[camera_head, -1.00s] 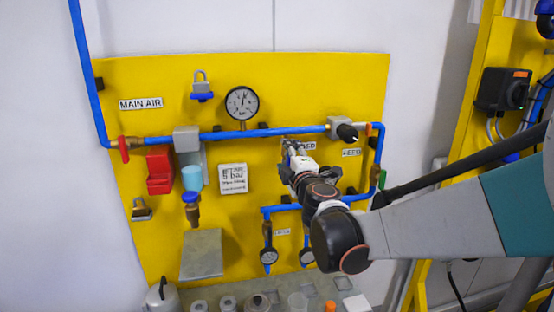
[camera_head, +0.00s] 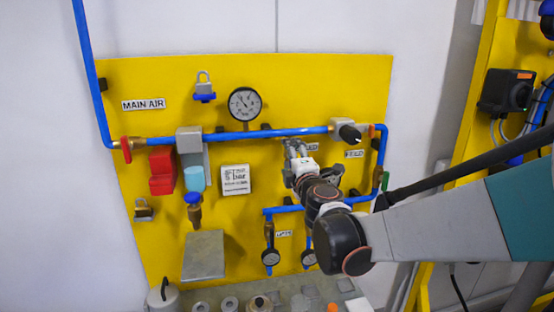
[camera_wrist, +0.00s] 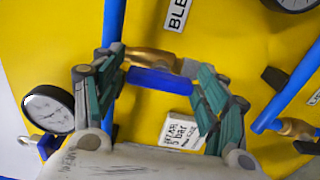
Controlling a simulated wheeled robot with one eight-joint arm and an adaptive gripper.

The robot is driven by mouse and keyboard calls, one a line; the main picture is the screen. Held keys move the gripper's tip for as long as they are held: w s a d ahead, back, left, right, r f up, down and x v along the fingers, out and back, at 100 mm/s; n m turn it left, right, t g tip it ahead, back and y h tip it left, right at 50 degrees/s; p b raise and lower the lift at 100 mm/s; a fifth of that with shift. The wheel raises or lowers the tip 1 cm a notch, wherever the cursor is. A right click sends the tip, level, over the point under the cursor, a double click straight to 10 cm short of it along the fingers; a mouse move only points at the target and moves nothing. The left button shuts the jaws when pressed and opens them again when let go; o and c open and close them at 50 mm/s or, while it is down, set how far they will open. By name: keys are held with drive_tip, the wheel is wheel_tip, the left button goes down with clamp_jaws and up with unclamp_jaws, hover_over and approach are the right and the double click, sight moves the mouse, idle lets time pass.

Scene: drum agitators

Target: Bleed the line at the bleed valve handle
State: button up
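The bleed valve handle (camera_wrist: 160,80) is a blue bar on a brass valve body (camera_wrist: 152,60), seen in the wrist view. It lies crosswise to the blue pipe in that view. My gripper (camera_wrist: 157,72) has one finger at each end of the handle and appears shut on it; the exact contact is hard to see. In the head view my gripper (camera_head: 297,148) is at the yellow panel, just below the horizontal blue pipe, and hides the valve. A label starting "BLE" (camera_wrist: 177,14) is beside the valve. The pressure gauge (camera_head: 244,103) sits above the pipe.
A grey block with a black knob (camera_head: 346,132) is just right of my gripper. A red valve handle (camera_head: 125,149), red block (camera_head: 162,172) and filter regulator (camera_head: 194,178) are at left. A shelf with loose parts runs along the bottom.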

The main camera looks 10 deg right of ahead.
idle(0.3)
drive_tip(key=s, duration=1.2)
drive_tip(key=shift+s, duration=0.1)
drive_tip(key=s+d+f+m+g+h+b, duration=0.5)
drive_tip(key=s+d+f+m+b, duration=0.35)
drive_tip(key=f+m, duration=0.45)
drive_tip(key=s+a+f+m+g+y+b, duration=0.2)
drive_tip(key=s+a+f+g, duration=0.1)
drive_tip(key=s+f, duration=0.4)
drive_tip(key=s+a+f+m+g+y+b, duration=0.2)
drive_tip(key=s+a+f+m+g+y, duration=0.1)
drive_tip(key=s+a+f, duration=0.2)
wheel_tip(320, 180, down, 2)
drive_tip(key=shift+s+f+b, duration=0.15)
drive_tip(key=shift+s+b, duration=0.2)
drive_tip(key=shift+s, duration=0.55)
idle(2.9)
